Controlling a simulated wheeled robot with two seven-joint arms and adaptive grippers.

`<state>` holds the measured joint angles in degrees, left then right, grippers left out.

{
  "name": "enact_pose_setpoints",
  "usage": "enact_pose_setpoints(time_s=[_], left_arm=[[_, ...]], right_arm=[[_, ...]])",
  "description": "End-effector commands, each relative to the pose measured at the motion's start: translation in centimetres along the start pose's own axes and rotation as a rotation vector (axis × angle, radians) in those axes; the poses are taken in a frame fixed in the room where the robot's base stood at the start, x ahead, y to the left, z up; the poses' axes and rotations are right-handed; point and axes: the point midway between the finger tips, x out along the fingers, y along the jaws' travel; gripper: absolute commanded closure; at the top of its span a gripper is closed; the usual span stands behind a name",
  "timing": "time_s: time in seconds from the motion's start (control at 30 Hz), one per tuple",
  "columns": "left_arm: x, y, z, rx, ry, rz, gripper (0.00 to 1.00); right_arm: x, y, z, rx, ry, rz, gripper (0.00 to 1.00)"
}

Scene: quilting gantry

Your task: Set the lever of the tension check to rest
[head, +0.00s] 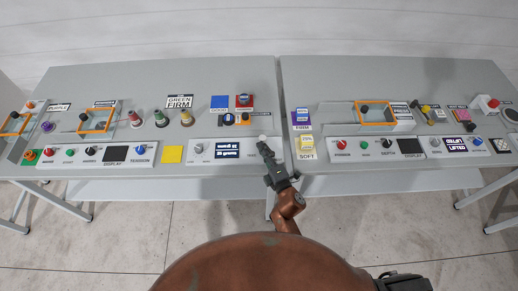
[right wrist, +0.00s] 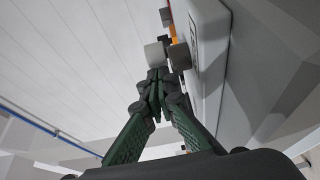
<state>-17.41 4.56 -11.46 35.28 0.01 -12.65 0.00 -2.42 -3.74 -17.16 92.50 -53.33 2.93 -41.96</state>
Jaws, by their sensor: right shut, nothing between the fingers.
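A small pale grey knob (head: 262,138), which looks like a lever's end, stands at the right end of a control strip on the left table. The strip has a lit text display (head: 228,150), too small to read, and a grey dial (head: 198,148). I cannot read a label naming the tension check. My right gripper (head: 263,147) is shut and empty, its tips just in front of the knob. In the right wrist view the closed fingertips (right wrist: 155,76) are close below a pale grey cylinder (right wrist: 155,54); I cannot tell whether they touch. My left gripper is out of view.
A yellow pad (head: 172,154) lies left of the strip, with several knobs and a dark display (head: 115,154) beyond. A gap parts the left table from the right table (head: 330,185). Thread spools (head: 160,118) and an orange frame (head: 375,112) stand farther back.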

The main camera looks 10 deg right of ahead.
Motion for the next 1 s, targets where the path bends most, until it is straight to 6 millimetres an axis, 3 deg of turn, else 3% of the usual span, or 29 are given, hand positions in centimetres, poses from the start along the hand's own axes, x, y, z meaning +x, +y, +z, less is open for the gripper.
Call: enact_pose_setpoints(time_s=[0.07, 0.23, 0.7, 1.0], left_arm=[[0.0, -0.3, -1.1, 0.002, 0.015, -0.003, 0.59], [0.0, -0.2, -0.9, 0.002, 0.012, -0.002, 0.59], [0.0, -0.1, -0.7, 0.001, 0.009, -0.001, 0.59], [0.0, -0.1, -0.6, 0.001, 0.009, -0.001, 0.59]], right_arm=[[0.0, 0.0, -0.1, 0.000, 0.001, 0.000, 1.00], [-1.5, -0.1, -0.1, 0.000, 0.001, -0.002, 1.00], [-10.4, -0.1, 0.0, 0.000, 0.000, -0.002, 1.00], [-12.1, 0.0, 0.0, 0.000, 0.001, 0.000, 1.00]])
